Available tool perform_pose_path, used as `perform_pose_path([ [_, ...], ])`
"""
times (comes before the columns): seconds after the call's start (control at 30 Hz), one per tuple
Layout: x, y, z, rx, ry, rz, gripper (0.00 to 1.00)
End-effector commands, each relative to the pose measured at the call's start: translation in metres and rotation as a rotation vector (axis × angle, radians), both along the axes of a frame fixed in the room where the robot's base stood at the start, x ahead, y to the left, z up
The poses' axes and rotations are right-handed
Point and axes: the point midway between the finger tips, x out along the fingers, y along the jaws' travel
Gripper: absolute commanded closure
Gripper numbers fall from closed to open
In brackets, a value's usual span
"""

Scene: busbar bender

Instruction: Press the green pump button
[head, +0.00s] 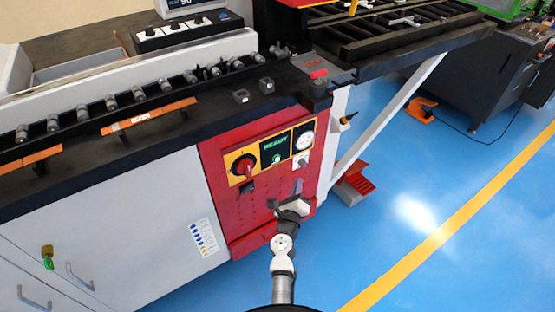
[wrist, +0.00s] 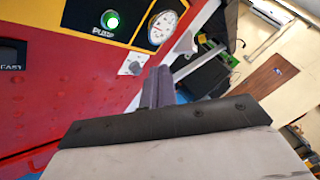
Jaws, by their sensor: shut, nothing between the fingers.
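The green pump button (wrist: 111,20) is a lit round button in a pale ring, with the word PUMP under it, at the top left of the wrist view. In the head view the button (head: 276,159) sits small below a green READY display (head: 275,146) on the machine's red front panel (head: 222,172). My gripper (head: 298,186) is in front of the panel, below and to the right of the button in the head view. In the wrist view its closed fingers (wrist: 157,87) point toward the panel, with nothing between them. They appear apart from the button.
A red rotary switch (head: 243,166) is left of the button. A round gauge (wrist: 163,27) is right of it, with a small pale knob (wrist: 133,65) below. A red foot pedal (head: 355,184) lies on the blue floor (head: 390,235), which is open at right.

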Motion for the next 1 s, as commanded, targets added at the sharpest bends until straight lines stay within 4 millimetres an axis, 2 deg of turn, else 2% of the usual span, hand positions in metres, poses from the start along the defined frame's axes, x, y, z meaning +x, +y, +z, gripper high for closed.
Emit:
perform_pose_path([
  [0.27,0.006,0.004,0.001,-0.002,-0.002,0.002,1.00],
  [0.7,0.053,0.039,0.001,-0.004,-0.001,0.003,1.00],
  [1.0,0.070,0.052,0.001,-0.003,-0.001,0.003,1.00],
])
